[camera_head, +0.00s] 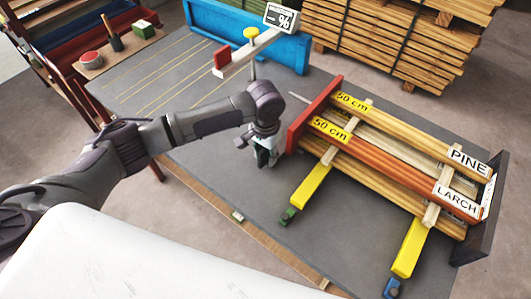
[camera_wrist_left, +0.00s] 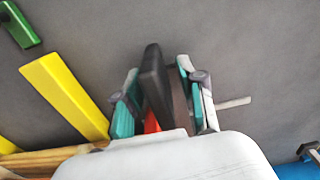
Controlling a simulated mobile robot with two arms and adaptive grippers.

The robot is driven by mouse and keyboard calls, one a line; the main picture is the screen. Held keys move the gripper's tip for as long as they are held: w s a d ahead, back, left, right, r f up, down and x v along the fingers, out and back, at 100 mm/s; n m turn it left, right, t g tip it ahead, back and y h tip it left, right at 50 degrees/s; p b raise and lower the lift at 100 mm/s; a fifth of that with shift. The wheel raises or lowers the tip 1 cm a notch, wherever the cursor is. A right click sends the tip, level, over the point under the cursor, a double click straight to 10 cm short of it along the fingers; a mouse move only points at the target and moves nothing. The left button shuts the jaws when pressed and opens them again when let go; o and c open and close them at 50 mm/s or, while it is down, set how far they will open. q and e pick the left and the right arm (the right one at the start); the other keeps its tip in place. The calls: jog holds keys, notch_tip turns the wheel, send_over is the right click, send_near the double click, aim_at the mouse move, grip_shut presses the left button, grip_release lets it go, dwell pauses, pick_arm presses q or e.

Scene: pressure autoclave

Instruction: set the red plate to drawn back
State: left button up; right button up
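The red plate (camera_head: 312,116) stands upright at the left end of the stacked wooden bars in the head view. A bit of red (camera_wrist_left: 152,122) shows low between my fingers in the left wrist view. My left gripper (camera_head: 265,153) is just left of the plate's near end, low over the grey table. In the left wrist view its two teal-tipped fingers (camera_wrist_left: 157,95) stand apart, on either side of a dark upright piece (camera_wrist_left: 154,80). Whether they press on it I cannot tell. My right gripper is not in view.
Labelled PINE (camera_head: 468,160) and LARCH (camera_head: 457,201) bars lie right of the plate, against a dark end stop (camera_head: 481,222). Yellow bars (camera_head: 311,186) reach toward the near edge. A blue block with a sign post (camera_head: 250,68) stands behind. Grey table is free left of my gripper.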

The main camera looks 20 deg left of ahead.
pick_arm(q)
grip_shut()
dwell(0.3)
jog(key=a, duration=0.1)
jog(key=a+p, duration=0.1)
jog(key=w+a+p, duration=0.1)
jog(key=shift+w+a+r, duration=0.1)
jog(key=shift+a+r, duration=0.05)
jog(key=shift+r, duration=0.15)
jog(key=a, duration=0.2)
jog(key=w+a+p, duration=0.1)
jog(key=a, duration=0.1)
jog(key=w+a, duration=0.1)
jog(key=a, duration=0.1)
jog(key=shift+w+a+f+p, duration=0.25)
jog(key=shift+a+f+p, duration=0.05)
jog(key=shift+a, duration=0.1)
jog(key=shift+r, duration=0.1)
grip_release()
jog(key=shift+a, duration=0.1)
